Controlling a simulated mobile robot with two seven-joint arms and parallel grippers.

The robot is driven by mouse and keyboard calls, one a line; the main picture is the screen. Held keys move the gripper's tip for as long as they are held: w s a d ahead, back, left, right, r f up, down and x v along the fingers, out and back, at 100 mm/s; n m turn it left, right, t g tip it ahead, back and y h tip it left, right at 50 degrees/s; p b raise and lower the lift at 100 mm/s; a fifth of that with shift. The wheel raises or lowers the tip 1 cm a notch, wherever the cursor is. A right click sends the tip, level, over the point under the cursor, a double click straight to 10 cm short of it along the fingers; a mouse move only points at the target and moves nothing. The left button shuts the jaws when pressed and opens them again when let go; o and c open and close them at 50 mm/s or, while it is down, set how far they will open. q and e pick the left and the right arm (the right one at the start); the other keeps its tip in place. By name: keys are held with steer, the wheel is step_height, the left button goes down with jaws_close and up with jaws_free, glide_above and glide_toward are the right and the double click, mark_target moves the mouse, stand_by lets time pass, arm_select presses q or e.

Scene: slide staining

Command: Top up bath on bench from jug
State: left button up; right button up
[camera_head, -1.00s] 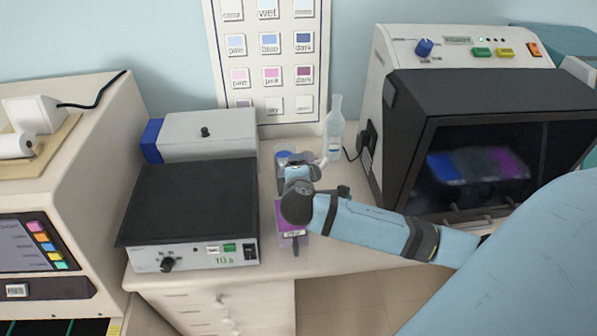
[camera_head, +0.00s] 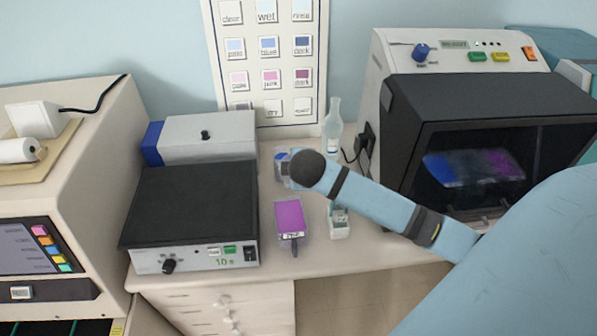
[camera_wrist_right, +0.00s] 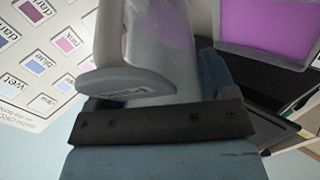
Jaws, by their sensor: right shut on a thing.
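The bath with purple liquid (camera_head: 289,217) stands on the bench, a dark tab and label at its front. A purple-filled bath (camera_wrist_right: 265,28) also shows at the upper right of the right wrist view. A pale, translucent jug (camera_wrist_right: 125,80) with a purple tint is held in my right gripper (camera_wrist_right: 160,110), which is shut on it. In the head view my right arm's dark wrist end hangs over the bench behind the bath and hides the fingers and most of what they hold. My left gripper is not in view.
A small clear container (camera_head: 339,222) stands right of the bath. A blue-topped vessel (camera_head: 282,163) is partly hidden by my wrist. A clear bottle (camera_head: 333,125) stands at the wall. A black-topped heater unit (camera_head: 190,200) is left, a dark-windowed machine (camera_head: 480,100) right.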

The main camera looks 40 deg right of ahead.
steer(key=shift+r+y, duration=0.1)
steer(key=shift+y, duration=0.2)
steer(key=shift+g+y, duration=0.5)
steer(key=m+g+y, duration=0.1)
steer(key=g+y, duration=0.1)
steer(key=y, duration=0.1)
steer(key=shift+a, duration=0.1)
steer(key=shift+f, duration=0.2)
steer(key=shift+s+a+f+m+g+y, duration=0.1)
steer(key=shift+f+m+g+y, duration=0.15)
steer(key=shift+y, duration=0.45)
steer(key=shift+a+f+m+g+y, duration=0.15)
steer(key=shift+f+g+y, duration=0.15)
steer(key=shift+y, duration=0.4)
steer(key=shift+d+r, duration=0.1)
